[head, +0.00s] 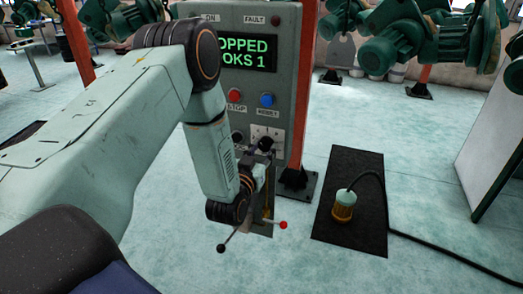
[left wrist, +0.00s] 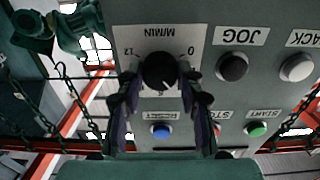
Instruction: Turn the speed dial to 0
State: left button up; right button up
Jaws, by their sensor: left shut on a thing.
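The speed dial is a black round knob (left wrist: 160,71) on a white scale plate (left wrist: 145,42) marked M/MIN, with 12 and 0 at opposite ends and 6 between. The left wrist view shows the panel upside down. A light mark on the knob's edge points to the lower right there, seemingly between 6 and 0. My left gripper (left wrist: 158,92) has one finger on each side of the knob and is shut on it. In the head view the gripper (head: 257,155) reaches the panel's lower right, with the knob (head: 266,143) partly hidden. My right gripper is out of view.
The control panel (head: 285,75) shows "STOPPED" and "HOOKS 1", partly covered by my arm. Close to the dial are a black JOG button (left wrist: 232,67), blue reset (left wrist: 161,131), red stop (left wrist: 212,130) and green start (left wrist: 256,129). Red-tipped (head: 283,225) and black-tipped levers (head: 221,248) stand below.

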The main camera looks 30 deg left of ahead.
pick_arm(q)
jog(key=shift+r, duration=0.1)
dwell(0.4)
jog(key=shift+n, duration=0.4)
jog(key=shift+b, duration=0.4)
jog(key=n+b, duration=0.2)
jog(key=n, duration=0.1)
jog(key=shift+n, duration=0.3)
jog(key=n+b, duration=0.2)
jog(key=n, duration=0.1)
jog(key=shift+w+n+b, duration=0.1)
jog(key=shift+n+b, duration=0.2)
jog(key=shift+b, duration=0.1)
jog(key=n+b, duration=0.4)
jog(key=n, duration=0.1)
jog(key=shift+r+n+b, duration=0.15)
jog(key=shift+n+b, duration=0.95)
jog(key=shift+n, duration=0.4)
jog(key=shift+r, duration=0.1)
